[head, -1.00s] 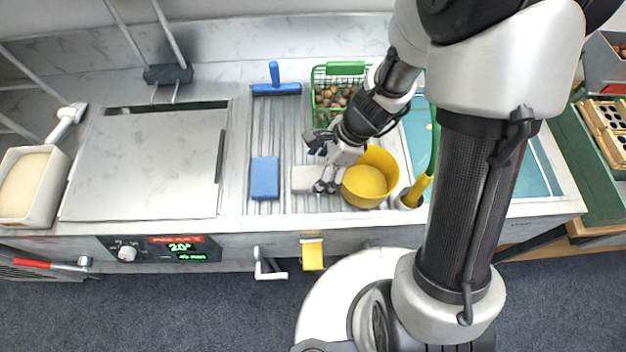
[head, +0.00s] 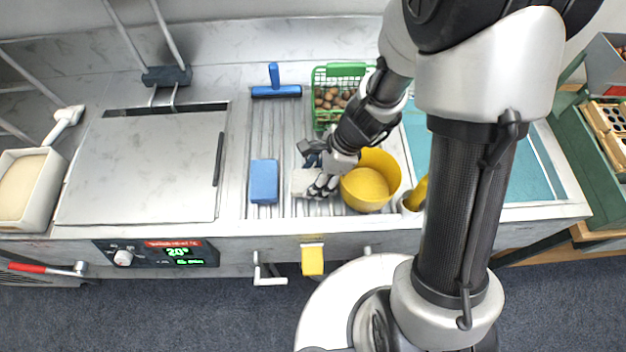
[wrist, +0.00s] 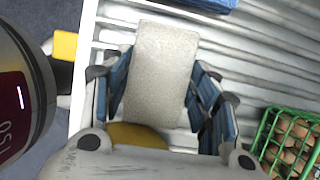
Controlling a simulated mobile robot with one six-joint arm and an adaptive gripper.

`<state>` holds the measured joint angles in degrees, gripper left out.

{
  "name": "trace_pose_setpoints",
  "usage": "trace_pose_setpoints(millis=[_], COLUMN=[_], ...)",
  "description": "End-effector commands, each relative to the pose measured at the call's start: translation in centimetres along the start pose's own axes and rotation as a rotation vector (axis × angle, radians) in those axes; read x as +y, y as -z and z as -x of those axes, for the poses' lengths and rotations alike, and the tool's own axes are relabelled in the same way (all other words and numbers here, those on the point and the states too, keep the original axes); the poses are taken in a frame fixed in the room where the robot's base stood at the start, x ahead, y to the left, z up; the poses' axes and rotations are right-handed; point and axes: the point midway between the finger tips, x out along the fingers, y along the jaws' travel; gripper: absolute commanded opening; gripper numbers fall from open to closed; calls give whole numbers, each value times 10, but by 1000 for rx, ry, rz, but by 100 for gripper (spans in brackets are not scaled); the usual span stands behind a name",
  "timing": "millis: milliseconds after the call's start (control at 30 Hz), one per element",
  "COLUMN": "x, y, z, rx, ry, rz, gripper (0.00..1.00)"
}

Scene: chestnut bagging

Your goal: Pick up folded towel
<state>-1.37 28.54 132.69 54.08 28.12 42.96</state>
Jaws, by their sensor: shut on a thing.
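The folded towel is a pale grey rectangular pad (head: 303,184) on the ribbed metal drainboard, between the blue sponge-like block and the yellow bowl. In the wrist view the towel (wrist: 165,50) lies lengthwise between the fingers. My gripper (head: 322,178) is at the towel's right side in the head view. In the wrist view my gripper (wrist: 158,90) has its blue-padded fingers on both long sides of the towel, shut on it. I cannot tell whether the towel is clear of the drainboard. Its near end is partly hidden by the gripper.
A yellow bowl (head: 367,188) stands close to the right of my gripper. A green basket of chestnuts (head: 331,98) stands behind it. A blue block (head: 264,181) lies to the left, and a blue-handled scraper (head: 275,89) lies at the back. Bare ribbed drainboard (head: 284,140) lies between them.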

Motion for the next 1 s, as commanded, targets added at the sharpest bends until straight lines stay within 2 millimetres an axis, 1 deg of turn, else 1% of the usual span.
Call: trace_pose_setpoints(millis=[33, 233, 533, 1000], x=[0, 0, -1, -6], y=[0, 0, -1, -3], z=[0, 0, 4, 31], rx=[0, 0, 0, 0], ry=[0, 0, 0, -1], rz=[0, 0, 0, 4], gripper=[40, 27, 27, 27])
